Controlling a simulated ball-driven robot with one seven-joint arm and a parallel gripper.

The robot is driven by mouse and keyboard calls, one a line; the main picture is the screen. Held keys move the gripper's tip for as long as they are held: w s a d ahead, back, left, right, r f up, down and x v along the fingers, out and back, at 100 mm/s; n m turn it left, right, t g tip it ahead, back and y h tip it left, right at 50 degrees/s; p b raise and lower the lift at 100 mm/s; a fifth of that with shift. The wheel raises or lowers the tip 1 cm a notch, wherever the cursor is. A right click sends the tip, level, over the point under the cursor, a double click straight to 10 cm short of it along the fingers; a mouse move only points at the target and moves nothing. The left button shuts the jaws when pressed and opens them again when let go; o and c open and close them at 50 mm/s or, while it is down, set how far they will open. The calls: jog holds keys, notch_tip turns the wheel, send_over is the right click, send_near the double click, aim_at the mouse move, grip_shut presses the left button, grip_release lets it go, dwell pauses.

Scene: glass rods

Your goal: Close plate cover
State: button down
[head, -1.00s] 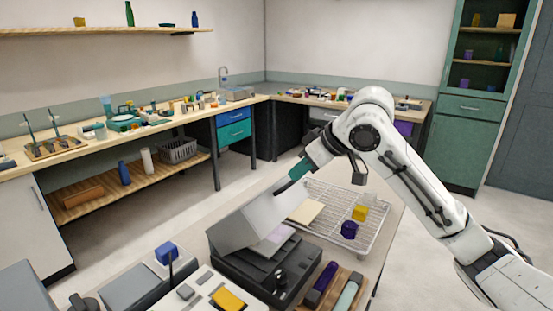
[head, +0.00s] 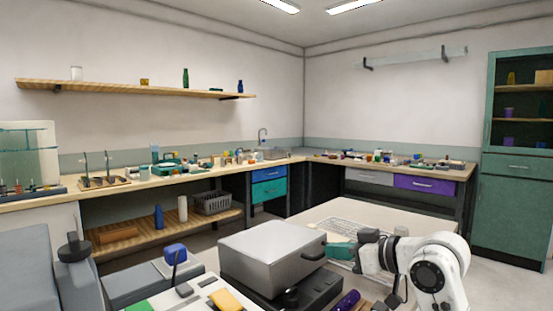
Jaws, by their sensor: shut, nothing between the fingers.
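The grey plate cover (head: 270,243) is a boxy lid lying about level over the dark plate device base (head: 325,284). Its dark handle (head: 313,252) sticks out on the right side. My gripper, with teal fingers (head: 331,250), is at the cover's right edge, right by the handle. The fingers look shut with nothing between them. I cannot tell whether they touch the cover or the handle. The plate inside is hidden by the cover.
A wire rack (head: 344,229) lies behind my gripper, partly hidden. A yellow block (head: 226,299) and a blue-topped device (head: 175,252) stand left of the cover. A purple cylinder (head: 347,300) lies in front.

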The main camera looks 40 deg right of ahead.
jog(key=shift+f+t+b, duration=0.5)
jog(key=shift+f+b, duration=0.4)
jog(key=shift+f, duration=0.2)
